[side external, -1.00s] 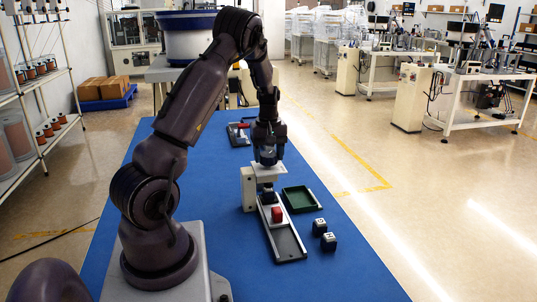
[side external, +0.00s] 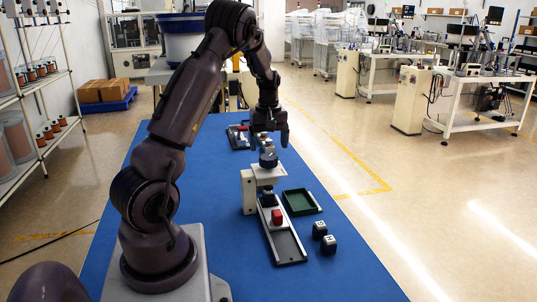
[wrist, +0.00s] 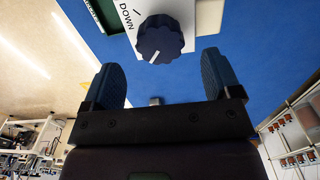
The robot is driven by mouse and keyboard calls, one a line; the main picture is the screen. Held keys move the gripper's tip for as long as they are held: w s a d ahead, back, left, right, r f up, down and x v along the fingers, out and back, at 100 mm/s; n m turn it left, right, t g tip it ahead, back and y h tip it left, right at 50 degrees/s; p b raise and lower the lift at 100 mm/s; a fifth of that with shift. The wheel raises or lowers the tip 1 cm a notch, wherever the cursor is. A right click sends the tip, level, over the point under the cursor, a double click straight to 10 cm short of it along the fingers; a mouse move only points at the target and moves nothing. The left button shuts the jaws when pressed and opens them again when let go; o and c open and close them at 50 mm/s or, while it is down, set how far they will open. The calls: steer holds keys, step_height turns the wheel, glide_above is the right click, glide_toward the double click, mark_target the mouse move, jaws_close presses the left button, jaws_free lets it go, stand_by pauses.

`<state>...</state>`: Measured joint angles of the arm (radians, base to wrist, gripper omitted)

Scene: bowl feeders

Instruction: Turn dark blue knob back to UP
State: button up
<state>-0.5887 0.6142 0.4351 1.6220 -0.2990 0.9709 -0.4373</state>
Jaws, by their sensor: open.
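The dark blue knob (wrist: 160,39) sits on a white plate and shows whole in the wrist view. Its rim is ridged, and a white pointer line on it runs toward the lower left of the picture. The word DOWN and a short tick are printed on the plate (wrist: 133,19) at the knob's upper left; no UP label shows. In the side view the knob (side external: 268,160) tops a white stand (side external: 249,190). My gripper (side external: 267,138) is open and empty, above and behind the knob. In the wrist view its fingers (wrist: 160,62) are spread wide, apart from the knob.
A grey tray (side external: 287,244) with a red block (side external: 277,216) lies in front of the stand. A green tray (side external: 301,202) and two dark cubes (side external: 328,243) are to its right. Another small fixture (side external: 238,137) stands behind. The blue table's front is clear.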

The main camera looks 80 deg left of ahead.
mark_target(267, 160)
step_height(267, 160, up, 8)
steer(key=shift+r, duration=0.25)
stand_by(0.5)
steer(key=s+d+r+m+t, duration=0.2)
steer(key=d+m, duration=0.4)
steer(key=d, duration=0.5)
steer(key=s+d+r+m+t, duration=0.1)
steer(key=d+m, duration=0.5)
steer(key=d, duration=0.6)
steer(key=s+d+r+m+t, duration=0.2)
steer(key=s+d+m, duration=0.3)
steer(key=d, duration=0.7)
steer(key=shift+r+m+t, duration=0.3)
steer(key=shift+r+m, duration=0.1)
steer(key=shift+r, duration=0.3)
